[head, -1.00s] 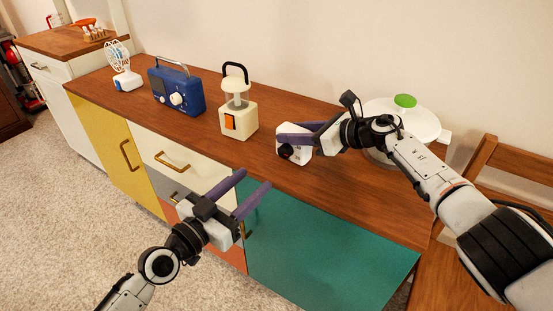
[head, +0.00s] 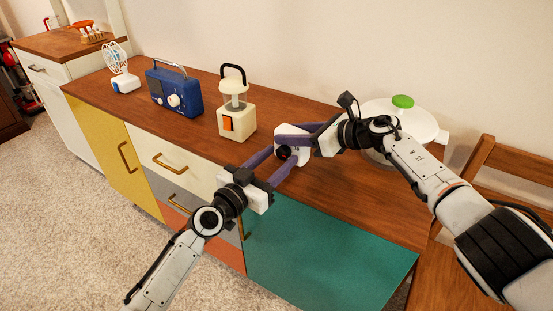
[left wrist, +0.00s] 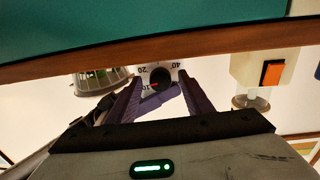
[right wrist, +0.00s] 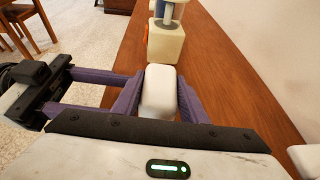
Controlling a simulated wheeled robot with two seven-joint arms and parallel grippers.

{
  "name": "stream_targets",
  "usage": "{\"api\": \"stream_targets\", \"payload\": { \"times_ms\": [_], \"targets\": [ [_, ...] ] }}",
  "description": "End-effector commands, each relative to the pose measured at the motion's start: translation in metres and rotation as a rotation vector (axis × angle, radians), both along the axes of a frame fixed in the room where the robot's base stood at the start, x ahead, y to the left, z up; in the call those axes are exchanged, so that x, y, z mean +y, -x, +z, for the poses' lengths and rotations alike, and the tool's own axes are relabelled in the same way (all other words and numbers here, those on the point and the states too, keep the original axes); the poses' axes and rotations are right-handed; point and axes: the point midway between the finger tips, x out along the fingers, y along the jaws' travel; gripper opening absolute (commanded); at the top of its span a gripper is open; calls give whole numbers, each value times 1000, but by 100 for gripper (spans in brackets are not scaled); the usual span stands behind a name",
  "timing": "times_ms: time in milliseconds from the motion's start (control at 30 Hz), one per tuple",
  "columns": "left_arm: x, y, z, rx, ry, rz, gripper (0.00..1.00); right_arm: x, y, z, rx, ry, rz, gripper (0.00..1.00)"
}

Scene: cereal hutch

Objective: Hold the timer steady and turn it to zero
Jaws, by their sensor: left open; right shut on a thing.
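The timer (head: 300,157) is a small white box standing on the brown hutch top. Its round black dial (left wrist: 161,80) faces the front, with 10, 20 and 40 on the face and a red mark near 10. My right gripper (right wrist: 160,88) is shut on the timer's sides. My left gripper (head: 281,158) is open in front of the timer. In the left wrist view its fingers lie on either side of the dial. I cannot tell whether they touch it.
A cream lantern (head: 236,122) with an orange switch stands left of the timer. Beyond it are a blue radio (head: 174,92) and a white fan (head: 122,72). A wooden chair (head: 480,170) is at right.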

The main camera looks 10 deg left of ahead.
Motion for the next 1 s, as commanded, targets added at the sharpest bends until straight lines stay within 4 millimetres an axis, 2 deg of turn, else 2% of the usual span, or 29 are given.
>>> {"api": "stream_targets", "payload": {
  "times_ms": [33, 200, 300, 633, 1000],
  "targets": [
    [0, 0, 0, 0, 0, 0, 46, -1, 0, -1, 0, 2, -1, 12],
    [0, 0, 0, 0, 0, 0, 18, -1, 0, -1, 0, 2, -1, 12],
    [0, 0, 0, 0, 0, 0, 5, -1, 0, -1, 0, 2, -1, 12],
    [0, 1, 0, 28, 59, -1, 5, -1, 0, -1, 0, 1, -2, 12],
    [-1, 1, 0, 131, 284, -1, 5, -1, 0, -1, 0, 1, -2, 12]
  ]
}}
